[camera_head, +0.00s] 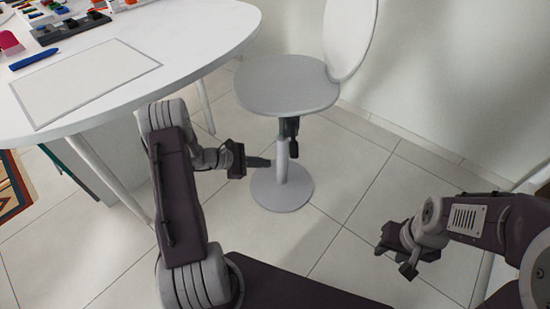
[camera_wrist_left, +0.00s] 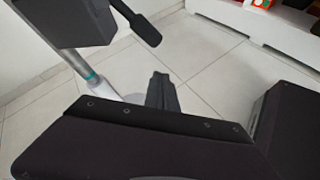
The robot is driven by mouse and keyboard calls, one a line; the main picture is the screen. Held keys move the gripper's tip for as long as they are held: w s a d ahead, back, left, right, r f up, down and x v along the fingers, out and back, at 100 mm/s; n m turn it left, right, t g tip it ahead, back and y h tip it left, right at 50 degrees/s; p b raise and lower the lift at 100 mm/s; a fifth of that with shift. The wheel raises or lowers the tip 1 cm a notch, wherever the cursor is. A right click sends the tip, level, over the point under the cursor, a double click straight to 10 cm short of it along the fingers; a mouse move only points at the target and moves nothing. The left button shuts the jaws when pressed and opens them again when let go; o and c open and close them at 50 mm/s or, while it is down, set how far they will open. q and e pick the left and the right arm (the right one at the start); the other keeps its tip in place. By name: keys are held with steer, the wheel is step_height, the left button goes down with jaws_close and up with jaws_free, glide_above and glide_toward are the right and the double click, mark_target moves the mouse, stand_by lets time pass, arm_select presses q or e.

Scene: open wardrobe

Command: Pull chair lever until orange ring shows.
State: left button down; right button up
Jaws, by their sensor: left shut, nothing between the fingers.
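The chair (camera_head: 285,88) has a round grey seat on a pale column (camera_head: 283,170) with a round base. A dark mechanism (camera_head: 290,128) sits under the seat. In the left wrist view, a dark lever (camera_wrist_left: 138,24) with a paddle-like end extends from the dark block, and the column has a teal band (camera_wrist_left: 93,78). I see no orange ring. My left gripper (camera_head: 268,162) is shut and empty, below the seat and close to the column in the head view. Its fingers (camera_wrist_left: 162,92) appear apart from the lever, below its end. My right gripper (camera_head: 395,261) is open and empty over the floor.
A white table (camera_head: 190,45) with a blank framed sheet (camera_head: 85,80), a blue pen (camera_head: 34,59) and colourful small items is at the upper left. A wall stands behind the chair. The tiled floor (camera_head: 330,210) right of the chair base is clear.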

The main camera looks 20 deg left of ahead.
arm_select(q)
steer(key=shift+s+a+r, duration=0.2)
steer(key=shift+s, duration=0.1)
